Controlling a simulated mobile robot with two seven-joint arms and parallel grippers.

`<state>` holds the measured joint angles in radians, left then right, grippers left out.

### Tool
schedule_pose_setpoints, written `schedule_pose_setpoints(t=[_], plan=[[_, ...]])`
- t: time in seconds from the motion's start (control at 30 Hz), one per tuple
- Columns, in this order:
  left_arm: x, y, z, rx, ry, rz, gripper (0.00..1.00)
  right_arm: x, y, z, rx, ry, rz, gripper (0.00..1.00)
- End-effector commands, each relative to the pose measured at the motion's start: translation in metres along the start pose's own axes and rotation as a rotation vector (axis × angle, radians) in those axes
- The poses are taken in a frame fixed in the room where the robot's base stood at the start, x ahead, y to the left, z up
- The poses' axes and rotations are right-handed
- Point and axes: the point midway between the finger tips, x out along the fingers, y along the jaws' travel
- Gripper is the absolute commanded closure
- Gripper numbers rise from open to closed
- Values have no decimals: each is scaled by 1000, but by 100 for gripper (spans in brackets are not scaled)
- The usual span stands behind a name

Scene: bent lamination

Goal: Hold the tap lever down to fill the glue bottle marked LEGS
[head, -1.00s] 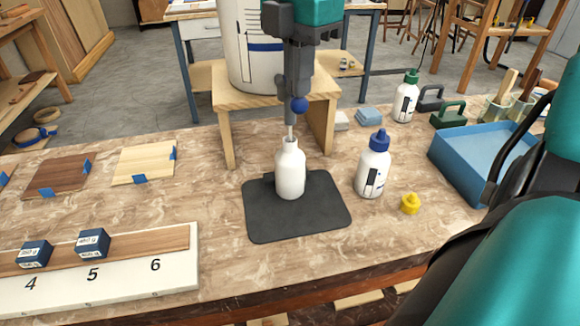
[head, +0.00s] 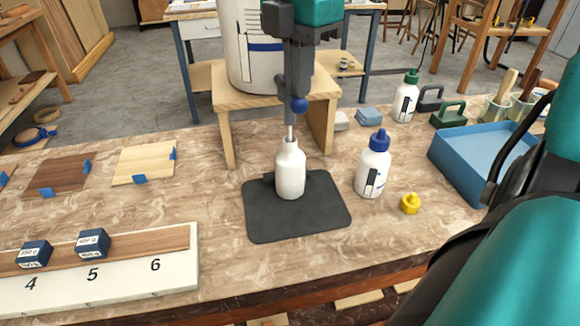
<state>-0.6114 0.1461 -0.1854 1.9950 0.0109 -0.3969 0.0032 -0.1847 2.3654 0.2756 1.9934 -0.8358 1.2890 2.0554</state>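A white open-necked bottle (head: 290,172) stands upright on a dark mat, under the tap of a large white container (head: 247,50). No LEGS mark shows on its visible side. A thin pale spout or stream (head: 290,132) meets its mouth; I cannot tell which. A blue ball knob (head: 299,104), apparently the tap lever's end, sits just above. My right gripper (head: 299,82) is at the tap, its grey fingers directly above the knob and hiding most of the tap. Contact and finger opening are unclear. My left gripper is out of view.
The dark mat (head: 325,218) lies under the bottle. A blue-capped bottle (head: 373,167) and a yellow cap (head: 410,204) stand to its right. A wooden stand (head: 225,128) carries the container. A blue tray (head: 470,165) is farther right. A numbered board (head: 180,275) lies front left.

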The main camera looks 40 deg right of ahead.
Motion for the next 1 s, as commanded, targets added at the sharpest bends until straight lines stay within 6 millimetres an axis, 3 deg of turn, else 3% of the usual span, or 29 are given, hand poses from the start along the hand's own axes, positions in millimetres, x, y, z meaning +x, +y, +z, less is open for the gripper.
schedule_pose_setpoints(t=[0.17,0.5,1.0], plan=[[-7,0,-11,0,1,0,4,-18,0,0,1,-1,1,100],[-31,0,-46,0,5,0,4,-80,0,0,1,-2,-1,100],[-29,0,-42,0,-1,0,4,-80,0,0,0,0,0,100]])
